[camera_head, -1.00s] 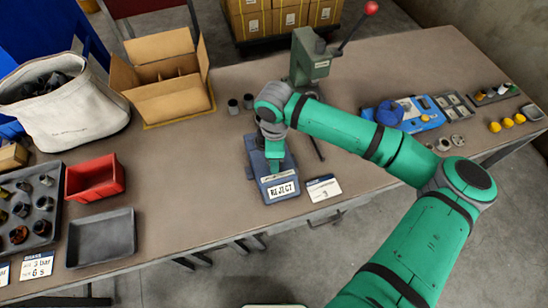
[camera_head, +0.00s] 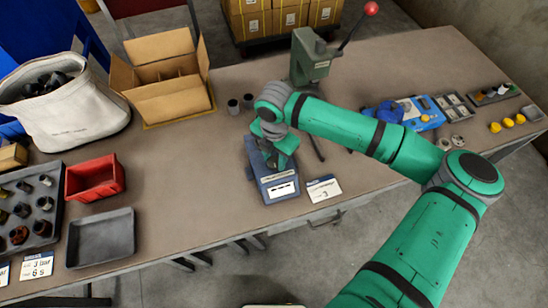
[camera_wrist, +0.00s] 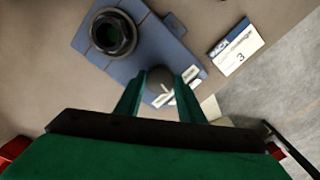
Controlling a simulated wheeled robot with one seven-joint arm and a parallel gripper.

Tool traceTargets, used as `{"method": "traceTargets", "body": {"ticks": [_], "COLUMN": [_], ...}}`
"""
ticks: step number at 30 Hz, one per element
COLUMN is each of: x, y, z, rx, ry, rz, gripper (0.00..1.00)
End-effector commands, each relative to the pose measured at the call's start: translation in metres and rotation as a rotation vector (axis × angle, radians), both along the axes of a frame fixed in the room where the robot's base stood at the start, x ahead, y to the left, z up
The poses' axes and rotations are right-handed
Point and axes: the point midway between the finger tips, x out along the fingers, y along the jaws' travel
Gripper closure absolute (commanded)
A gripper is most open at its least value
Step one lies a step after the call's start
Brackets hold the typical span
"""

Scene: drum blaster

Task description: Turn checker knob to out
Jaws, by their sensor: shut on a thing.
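The checker (camera_head: 265,184) is a blue-grey box near the front edge of the table, and its blue top fills the upper middle of the wrist view (camera_wrist: 165,47). Its dark round knob (camera_wrist: 160,77) sits between my fingertips in the wrist view. My gripper (camera_wrist: 164,83) is shut on the knob, with one finger on each side. In the head view my gripper (camera_head: 283,161) is over the checker and hides the knob. A dark hexagonal collar (camera_wrist: 127,36) stands on the checker beyond the knob. The white display (camera_head: 283,189) shows no readable word.
A white card marked 3 (camera_head: 324,188) lies right of the checker. A green lever press (camera_head: 309,60) stands behind. An open carton (camera_head: 165,75), a red bin (camera_head: 95,177) and a grey tray (camera_head: 101,238) are to the left. Table is bare between tray and checker.

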Motion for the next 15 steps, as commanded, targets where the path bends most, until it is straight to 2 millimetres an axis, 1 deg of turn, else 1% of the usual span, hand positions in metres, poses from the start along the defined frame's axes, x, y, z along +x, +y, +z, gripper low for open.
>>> {"method": "traceTargets", "body": {"ticks": [6,15], "x": [-0.0024,-0.0028], "y": [0.0020,0.0021], "z": [0.0002,0.0000], "rx": [0.004,0.004], "ry": [0.005,0.006], "rz": [0.120,0.192], "gripper": [0.87,0.87]}}
